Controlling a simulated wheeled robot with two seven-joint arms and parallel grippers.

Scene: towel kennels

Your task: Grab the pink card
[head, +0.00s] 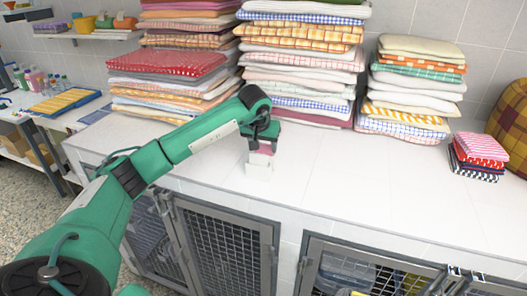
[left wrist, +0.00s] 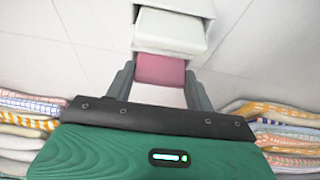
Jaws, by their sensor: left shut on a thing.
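The pink card (left wrist: 160,71) shows between the two fingers of my left gripper (left wrist: 160,88) in the left wrist view. My left gripper is shut on it. In the head view the pink card (head: 267,147) is a small patch below my left gripper (head: 264,144), just above a small white box (head: 259,167) on the white counter. The white box (left wrist: 170,30) also shows beyond the card in the left wrist view. I cannot tell whether the card still touches the box. My right gripper is not in view.
Tall stacks of folded towels (head: 300,60) stand behind my left gripper along the wall. A shorter towel stack (head: 478,155) stands at the right. The white counter (head: 350,190) is clear in front, above the kennel doors (head: 225,240).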

